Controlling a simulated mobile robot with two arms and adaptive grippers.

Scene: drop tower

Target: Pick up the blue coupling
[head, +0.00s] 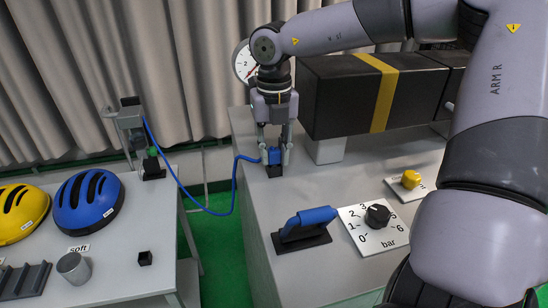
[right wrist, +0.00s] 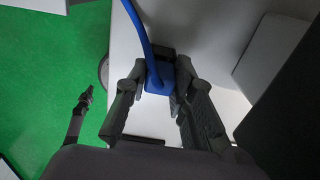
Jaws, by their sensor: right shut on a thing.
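The blue coupling (head: 274,156) is at the end of a blue hose (head: 223,212), near the left edge of the grey bench. My right gripper (head: 275,152) comes down from above and is shut on the coupling, one finger on each side. In the right wrist view the coupling (right wrist: 158,82) shows between the fingers of the right gripper (right wrist: 160,76), with the hose running up from it. A small black block (head: 274,171) is directly under the coupling; I cannot tell whether they touch. My left gripper does not show in the head view.
A black beam with a yellow band (head: 382,92) stands close right of the gripper. A blue lever (head: 312,216), a bar dial (head: 377,215) and a yellow knob (head: 411,179) are on the bench. The hose spans the gap to a grey stand (head: 130,122) on the left table.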

